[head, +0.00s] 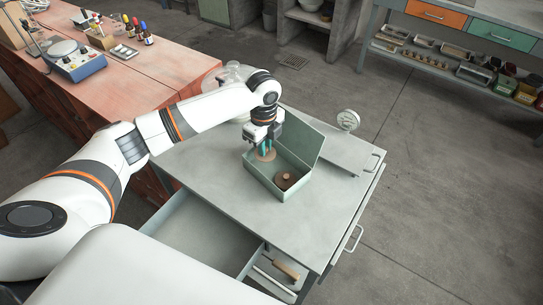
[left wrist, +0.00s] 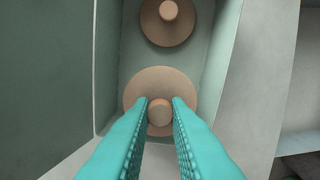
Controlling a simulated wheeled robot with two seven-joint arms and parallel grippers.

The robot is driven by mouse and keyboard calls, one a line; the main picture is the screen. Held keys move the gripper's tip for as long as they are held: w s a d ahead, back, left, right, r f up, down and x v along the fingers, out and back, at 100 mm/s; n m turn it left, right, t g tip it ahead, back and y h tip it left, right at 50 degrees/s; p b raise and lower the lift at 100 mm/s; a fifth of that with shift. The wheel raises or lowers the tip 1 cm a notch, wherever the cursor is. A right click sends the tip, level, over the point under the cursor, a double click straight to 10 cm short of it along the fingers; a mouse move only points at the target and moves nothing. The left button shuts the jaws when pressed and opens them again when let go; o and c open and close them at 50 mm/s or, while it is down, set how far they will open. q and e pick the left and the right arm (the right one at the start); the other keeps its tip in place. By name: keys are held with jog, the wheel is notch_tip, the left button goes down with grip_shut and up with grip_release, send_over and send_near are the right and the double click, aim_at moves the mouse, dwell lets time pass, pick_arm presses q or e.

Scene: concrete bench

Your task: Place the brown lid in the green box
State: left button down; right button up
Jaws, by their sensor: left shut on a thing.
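The green box (head: 264,184) stands open on the grey cabinet top, its raised cover leaning up on the right. My left gripper (head: 265,151) is over the box's far-left end, pointing down. It is shut on the knob of a brown lid (head: 268,157), a round disc. In the left wrist view my teal fingers (left wrist: 160,115) hold the knob, and the held lid (left wrist: 135,92) lies within the box outline. I cannot tell whether it touches the floor. A second brown lid (head: 283,185) lies in the box's near end, also seen in the left wrist view (left wrist: 168,36). My right gripper is not in view.
The cabinet top (head: 305,222) is clear in front of the box. A drawer (head: 205,238) is open at the front left. A round pale object (head: 348,120) stands behind the box. A reddish bench (head: 150,75) with bottles is at the left.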

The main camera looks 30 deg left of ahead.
aim_at(266, 164)
pick_arm(q)
jog(key=shift+f, duration=0.75)
jog(key=shift+w+f, duration=0.1)
jog(key=shift+f, duration=1.55)
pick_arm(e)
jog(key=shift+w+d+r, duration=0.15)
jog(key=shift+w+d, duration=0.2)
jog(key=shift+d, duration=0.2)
pick_arm(q)
jog(key=shift+d+f, duration=0.1)
jog(key=c, duration=1.4)
grip_release()
notch_tip(266, 164, up, 12)
jog(key=shift+r, duration=0.15)
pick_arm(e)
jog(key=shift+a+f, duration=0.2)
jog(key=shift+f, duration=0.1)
pick_arm(q)
jog(key=shift+d, duration=0.1)
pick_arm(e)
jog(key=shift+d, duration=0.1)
